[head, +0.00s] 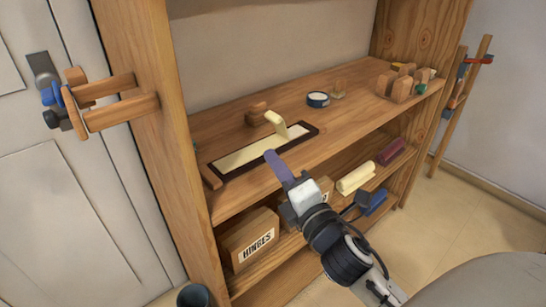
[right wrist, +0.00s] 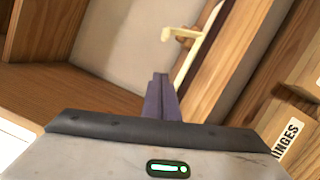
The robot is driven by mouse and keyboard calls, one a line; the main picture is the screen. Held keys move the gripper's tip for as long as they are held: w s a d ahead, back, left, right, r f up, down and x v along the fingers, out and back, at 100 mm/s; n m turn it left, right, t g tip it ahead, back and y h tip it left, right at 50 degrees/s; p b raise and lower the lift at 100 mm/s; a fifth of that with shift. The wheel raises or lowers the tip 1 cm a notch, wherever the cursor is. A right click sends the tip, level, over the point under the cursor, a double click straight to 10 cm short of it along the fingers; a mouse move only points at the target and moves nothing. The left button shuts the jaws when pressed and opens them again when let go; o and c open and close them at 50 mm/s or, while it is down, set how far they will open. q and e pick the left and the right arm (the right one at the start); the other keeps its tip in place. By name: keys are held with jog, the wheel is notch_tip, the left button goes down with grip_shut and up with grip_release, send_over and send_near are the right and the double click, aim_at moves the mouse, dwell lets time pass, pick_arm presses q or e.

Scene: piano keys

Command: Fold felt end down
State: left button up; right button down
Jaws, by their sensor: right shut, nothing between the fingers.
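A long cream felt strip (head: 248,153) lies in a dark-edged board (head: 222,172) on the upper shelf. A cream end piece (head: 276,123) stands up from the strip's far side, tilted. In the right wrist view the cream piece (right wrist: 181,33) sticks out from the strip (right wrist: 196,48). My right gripper (head: 270,156) has purple fingers pressed together and empty. The fingers also show in the right wrist view (right wrist: 160,80). My left gripper is not in view.
The upper shelf (head: 225,125) holds a wooden block (head: 256,113), a blue tape roll (head: 318,99) and wooden blocks (head: 402,90) at right. A wooden post (head: 150,60) stands at left.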

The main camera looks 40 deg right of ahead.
jog(key=w, duration=0.5)
jog(key=w+d, duration=0.1)
jog(key=w, duration=0.1)
jog(key=shift+w+r+p, duration=0.15)
jog(key=shift+r+p, duration=0.15)
jog(key=shift+r, duration=0.05)
jog(key=d, duration=0.2)
jog(key=d+r, duration=0.1)
jog(key=shift+w+d+p, duration=0.1)
jog(key=shift+w+p, duration=0.15)
jog(key=shift+p, duration=0.05)
jog(key=shift+d, duration=0.35)
jog(key=shift+w, duration=0.1)
